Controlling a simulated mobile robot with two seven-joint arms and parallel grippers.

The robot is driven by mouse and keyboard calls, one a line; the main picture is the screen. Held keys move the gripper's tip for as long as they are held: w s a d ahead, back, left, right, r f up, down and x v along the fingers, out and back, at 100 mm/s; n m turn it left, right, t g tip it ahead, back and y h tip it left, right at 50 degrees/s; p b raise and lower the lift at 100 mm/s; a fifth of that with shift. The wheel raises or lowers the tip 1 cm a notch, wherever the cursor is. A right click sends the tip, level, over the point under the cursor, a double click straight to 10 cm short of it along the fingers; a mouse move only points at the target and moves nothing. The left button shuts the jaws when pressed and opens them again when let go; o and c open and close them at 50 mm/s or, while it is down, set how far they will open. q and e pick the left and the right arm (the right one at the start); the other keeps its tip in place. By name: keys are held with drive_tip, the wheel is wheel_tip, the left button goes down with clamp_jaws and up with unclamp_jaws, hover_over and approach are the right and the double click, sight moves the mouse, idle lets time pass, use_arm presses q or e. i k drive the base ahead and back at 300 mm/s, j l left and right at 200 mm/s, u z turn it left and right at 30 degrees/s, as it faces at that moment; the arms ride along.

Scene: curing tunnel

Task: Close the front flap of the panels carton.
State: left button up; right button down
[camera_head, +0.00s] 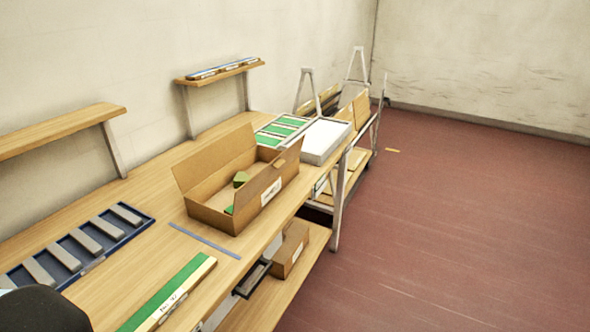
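An open brown cardboard carton (208,217) with a white label (271,192) stands on the wooden table, near its right edge. Its writing is too small to read. A long flap (212,157) stands up along the wall side and leans outward. The side facing the floor area rises to a raised edge with a small tab (281,164) near its far end; I cannot tell clearly where wall ends and flap begins. Small green pieces (240,179) show inside. Neither of my grippers is in view; a dark rounded part of mine shows at the bottom left corner.
A blue tray (147,217) with grey bars lies left of the carton. A long green-topped piece (167,296) lies at the front. A white box (317,141) and green panels (270,140) stand behind. A smaller carton (290,249) sits on the lower shelf. Red floor is clear right.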

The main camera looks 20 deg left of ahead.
sight(248, 191)
drive_tip(key=i+l, duration=0.15)
drive_tip(key=i, duration=0.35)
drive_tip(key=i+l, duration=0.15)
drive_tip(key=i, duration=0.3)
drive_tip(key=i+u, duration=0.15)
drive_tip(key=u, duration=1.45)
